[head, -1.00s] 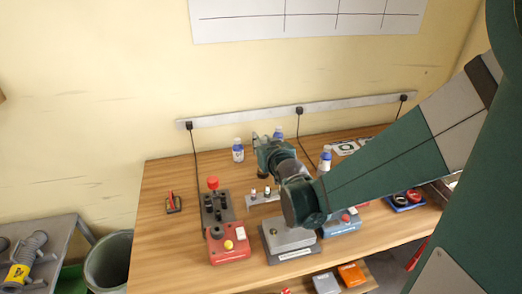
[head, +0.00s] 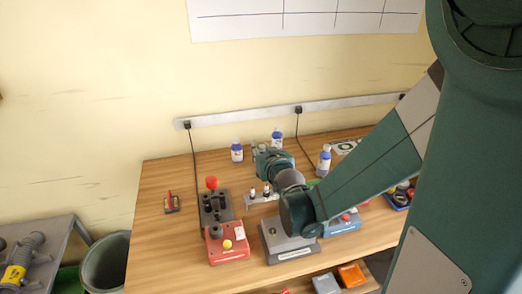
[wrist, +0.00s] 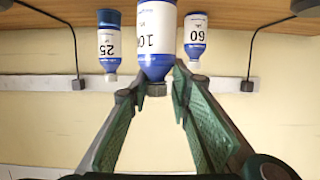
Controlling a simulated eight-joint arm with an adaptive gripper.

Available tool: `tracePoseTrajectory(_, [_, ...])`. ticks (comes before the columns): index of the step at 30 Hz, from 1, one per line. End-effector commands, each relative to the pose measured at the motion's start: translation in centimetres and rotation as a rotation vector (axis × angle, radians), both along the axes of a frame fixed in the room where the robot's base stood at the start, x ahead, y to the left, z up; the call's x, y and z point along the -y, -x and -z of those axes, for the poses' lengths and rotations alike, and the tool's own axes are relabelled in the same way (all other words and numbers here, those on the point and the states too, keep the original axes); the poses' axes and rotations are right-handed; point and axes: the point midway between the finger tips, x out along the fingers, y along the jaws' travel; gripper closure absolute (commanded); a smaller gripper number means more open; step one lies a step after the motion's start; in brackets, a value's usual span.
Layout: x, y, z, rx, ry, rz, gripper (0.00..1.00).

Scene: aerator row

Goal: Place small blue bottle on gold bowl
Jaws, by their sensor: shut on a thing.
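My gripper (wrist: 166,86) is shut on the neck end of a blue-and-white bottle (wrist: 153,40), which I take as the small blue bottle. The wrist picture is upside down, so the bottle's grey cap points down in it. In the head view my gripper (head: 262,158) is over the back middle of the table, and my wrist hides the held bottle. I cannot make out a gold bowl in either current view.
Similar bottles stand on the wooden table (head: 165,235) at back left (head: 237,150), back middle (head: 277,138) and right (head: 324,160). The left table area is mostly clear.

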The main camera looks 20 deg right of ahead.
Motion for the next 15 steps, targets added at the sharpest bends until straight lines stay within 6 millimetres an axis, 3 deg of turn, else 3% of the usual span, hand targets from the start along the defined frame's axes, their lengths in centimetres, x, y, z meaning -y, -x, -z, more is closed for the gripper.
tracePoseTrajectory(9, [0.00,0.01,0.32,0.000,0.000,0.000,1.00])
tracePoseTrajectory(10, [0.00,0.00,0.24,0.000,0.000,0.000,0.75])
tracePoseTrajectory(12, [0.00,0.00,0.21,0.000,0.000,0.000,0.66])
tracePoseTrajectory(15, [0.00,0.01,0.20,0.000,0.000,0.000,0.64])
